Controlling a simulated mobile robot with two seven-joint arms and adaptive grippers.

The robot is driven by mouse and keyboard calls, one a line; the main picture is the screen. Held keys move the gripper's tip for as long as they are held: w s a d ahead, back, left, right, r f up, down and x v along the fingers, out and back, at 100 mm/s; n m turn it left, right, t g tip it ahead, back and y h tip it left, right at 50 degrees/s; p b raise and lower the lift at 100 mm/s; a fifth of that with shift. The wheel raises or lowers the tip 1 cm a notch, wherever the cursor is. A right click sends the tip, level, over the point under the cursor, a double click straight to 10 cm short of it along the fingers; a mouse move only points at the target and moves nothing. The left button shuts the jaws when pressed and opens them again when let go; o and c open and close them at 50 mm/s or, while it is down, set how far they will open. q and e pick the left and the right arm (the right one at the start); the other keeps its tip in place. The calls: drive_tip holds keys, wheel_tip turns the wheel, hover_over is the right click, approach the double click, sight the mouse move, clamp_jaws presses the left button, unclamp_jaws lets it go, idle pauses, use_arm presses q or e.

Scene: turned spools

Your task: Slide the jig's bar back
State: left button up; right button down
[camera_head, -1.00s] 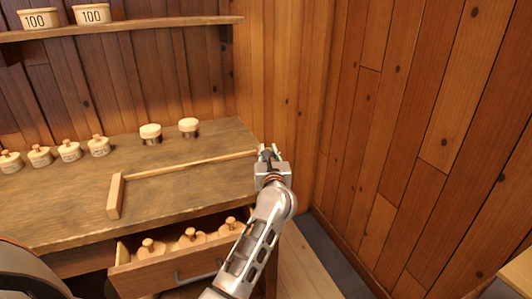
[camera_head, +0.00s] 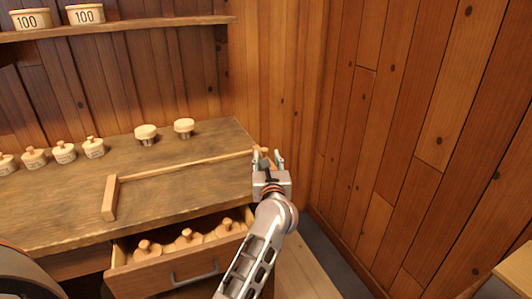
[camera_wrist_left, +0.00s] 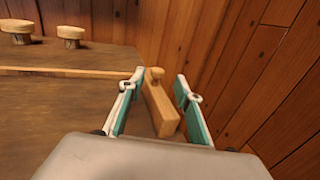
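The jig lies on the workbench: a long thin wooden rail (camera_head: 190,164) runs to a short wooden block (camera_head: 110,198) at its left end. My left gripper (camera_head: 268,158) is at this right end, by the bench's edge. In the left wrist view its fingers (camera_wrist_left: 160,92) are open, one on each side of the bar, with gaps visible. In the head view the bar is mostly hidden by the gripper. My right gripper is not in view.
Two pale-topped spools (camera_head: 184,127) stand at the back of the bench (camera_head: 60,215), and several knobbed pieces (camera_head: 65,153) at left. An open drawer (camera_head: 165,275) holding knobbed pieces juts out below. A wooden wall (camera_head: 400,120) rises at right.

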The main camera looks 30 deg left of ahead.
use_arm(q)
drive_tip(key=v, duration=0.7)
drive_tip(key=shift+s+d, duration=0.2)
